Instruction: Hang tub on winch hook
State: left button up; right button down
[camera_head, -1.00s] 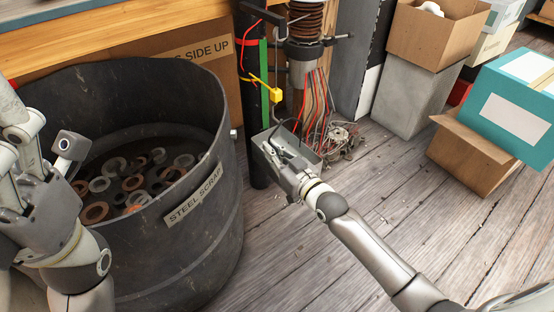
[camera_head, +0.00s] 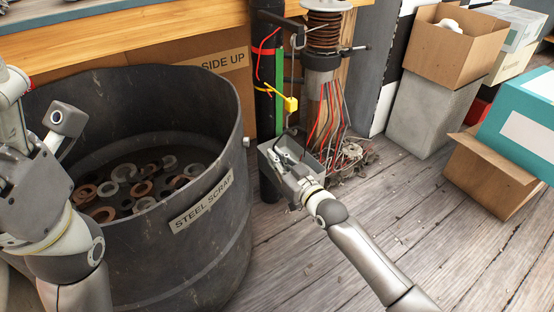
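A small grey open-topped tub (camera_head: 273,158) is low beside the black post, in the middle of the head view. My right gripper (camera_head: 288,152) is at the tub and overlaps its opening; its fingers look closed on a handle or rim, but the exact contact is hard to see. A yellow block (camera_head: 290,103) hangs on a cable just above the tub. A thin dark hook-like piece (camera_head: 287,122) runs down from it towards the tub; I cannot tell whether they touch. My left gripper (camera_head: 58,130) is over the large bin at the left, partly hidden, its finger spread unclear.
A large black steel scrap bin (camera_head: 215,235) with metal rings fills the left. A black post (camera_head: 268,95) and a copper-wound spool (camera_head: 324,30) with loose wires stand behind the tub. Boxes (camera_head: 490,175) stand at the right. The wooden floor (camera_head: 400,215) between is mostly clear.

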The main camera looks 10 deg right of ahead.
dwell(0.5)
jog(key=shift+f, duration=0.1)
jog(key=c, duration=1.6)
grip_release()
jog(key=shift+o, duration=0.2)
jog(key=shift+f, duration=0.15)
jog(key=v, duration=1.2)
